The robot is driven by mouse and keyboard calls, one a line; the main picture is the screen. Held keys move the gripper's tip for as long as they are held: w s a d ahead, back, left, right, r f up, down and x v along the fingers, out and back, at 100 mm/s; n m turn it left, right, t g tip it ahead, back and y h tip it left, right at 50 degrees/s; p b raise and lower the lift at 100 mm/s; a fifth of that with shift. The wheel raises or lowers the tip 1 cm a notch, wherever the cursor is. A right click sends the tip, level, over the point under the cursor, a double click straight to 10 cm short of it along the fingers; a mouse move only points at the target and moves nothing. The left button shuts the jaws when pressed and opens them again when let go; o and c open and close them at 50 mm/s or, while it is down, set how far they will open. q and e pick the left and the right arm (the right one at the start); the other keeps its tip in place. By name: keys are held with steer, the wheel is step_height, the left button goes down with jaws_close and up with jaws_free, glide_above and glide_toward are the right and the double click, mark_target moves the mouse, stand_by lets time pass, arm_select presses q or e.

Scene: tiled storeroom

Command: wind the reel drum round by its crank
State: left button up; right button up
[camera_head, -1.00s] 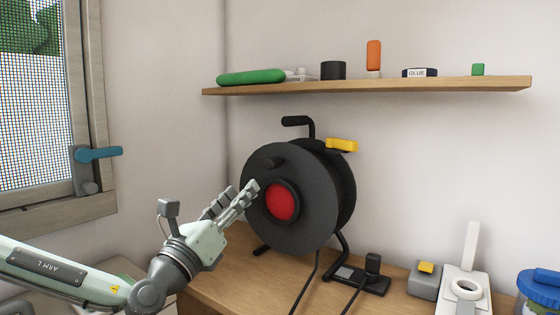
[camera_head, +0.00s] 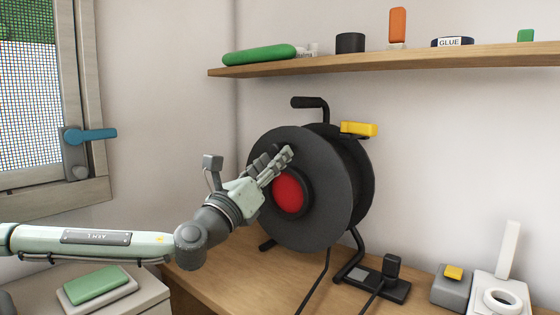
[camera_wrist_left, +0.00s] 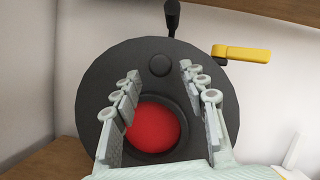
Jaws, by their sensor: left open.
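The black reel drum (camera_head: 325,205) stands on the wooden bench, its round face with a red hub (camera_head: 288,194) turned towards me. In the left wrist view the crank knob (camera_wrist_left: 160,65), a short dark round peg, stands on the drum's face (camera_wrist_left: 95,65) above the red hub (camera_wrist_left: 153,128). My left gripper (camera_head: 280,151) is open in front of the drum's upper face. In the left wrist view its fingers (camera_wrist_left: 160,72) lie to either side of the knob, with gaps left and right. In the head view the gripper largely hides the knob. My right gripper is not in view.
A yellow lever (camera_head: 358,129) and a black carrying handle (camera_head: 310,103) stick out at the reel's top. A black socket block (camera_head: 375,284) and a grey box (camera_head: 452,288) sit to the right. A shelf (camera_head: 380,59) runs above. A window handle (camera_head: 92,135) is at left.

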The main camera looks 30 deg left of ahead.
arm_select(q)
steer(key=x, duration=0.2)
steer(key=shift+w+a+r, duration=0.15)
steer(key=shift+r, duration=0.25)
steer(key=shift+w+p, duration=0.4)
steer(key=shift+w, duration=0.15)
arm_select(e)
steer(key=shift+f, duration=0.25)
arm_select(q)
steer(key=shift+c, duration=0.2)
jaws_close()
